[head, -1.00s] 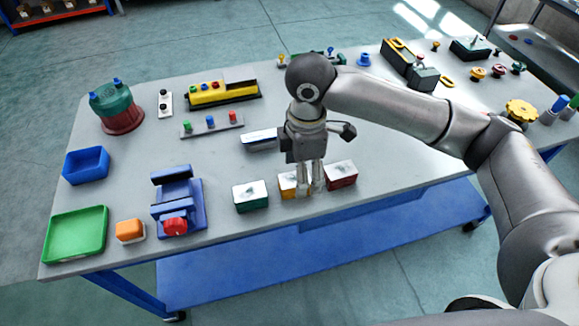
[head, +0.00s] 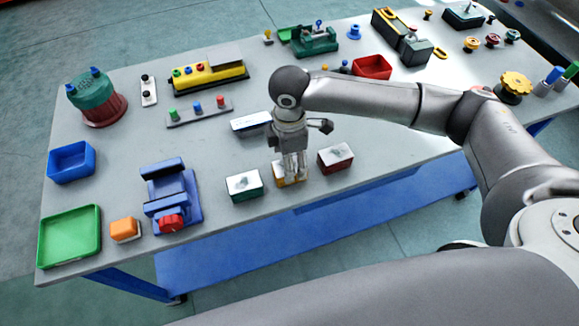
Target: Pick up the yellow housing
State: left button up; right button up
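A small yellow box-shaped housing (head: 278,181) with a pale top stands near the table's front edge, between a green box (head: 244,187) and a red box (head: 335,158). My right gripper (head: 294,176) points down over it, with its fingers at the box and partly covering it. Whether the fingers press on its sides I cannot tell. The box appears to rest on the table. A longer yellow housing (head: 205,76) with coloured buttons lies farther back in a dark tray. My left gripper is not in view.
A blue fixture (head: 172,190) with a red knob, an orange block (head: 124,229), a green tray (head: 70,238) and a blue bin (head: 71,162) stand on the left. A pale-topped blue piece (head: 251,122) lies behind my gripper. A red tray (head: 372,67) stands farther back.

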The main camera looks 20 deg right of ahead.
jog(key=shift+f, duration=0.9)
jog(key=shift+c, duration=0.2)
jog(key=c, duration=1.2)
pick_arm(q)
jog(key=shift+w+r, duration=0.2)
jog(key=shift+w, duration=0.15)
pick_arm(e)
jog(key=shift+c, duration=0.5)
jog(key=shift+r, duration=0.1)
